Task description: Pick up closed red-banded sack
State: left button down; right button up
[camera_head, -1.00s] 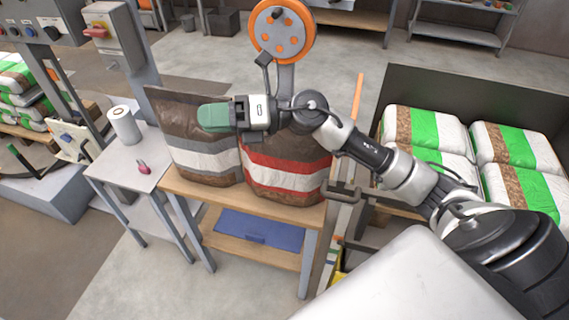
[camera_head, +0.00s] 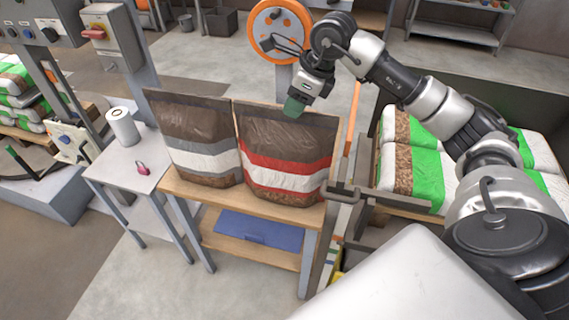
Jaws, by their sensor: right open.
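The red-banded sack (camera_head: 285,158) stands upright on the wooden bench, a brown see-through bag with red and white bands. Its top edge looks flat and closed. A grey-banded sack (camera_head: 197,140) stands close at its left. My right gripper (camera_head: 294,106), with green fingertips, points down at the top edge of the red-banded sack, in front of or above it. It is open, and I cannot tell whether it touches the sack. My left gripper is not in view.
A small table (camera_head: 130,165) with a white roll (camera_head: 122,126) stands left. An orange-rimmed wheel (camera_head: 277,30) rises behind. Green and white sacks (camera_head: 430,165) lie stacked at the right.

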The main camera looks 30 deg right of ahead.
aim_at(284, 119)
jog(key=x, duration=0.1)
jog(key=p+x, duration=0.1)
jog(key=x, duration=0.3)
jog(key=shift+w+a+r, duration=0.1)
jog(key=shift+w+a, duration=0.05)
jog(key=shift+w, duration=0.15)
jog(key=shift+f, duration=0.25)
jog(key=shift+f, duration=0.25)
grip_shut()
jog(key=shift+w+r, duration=0.1)
jog(key=shift+r, duration=0.05)
dwell(0.4)
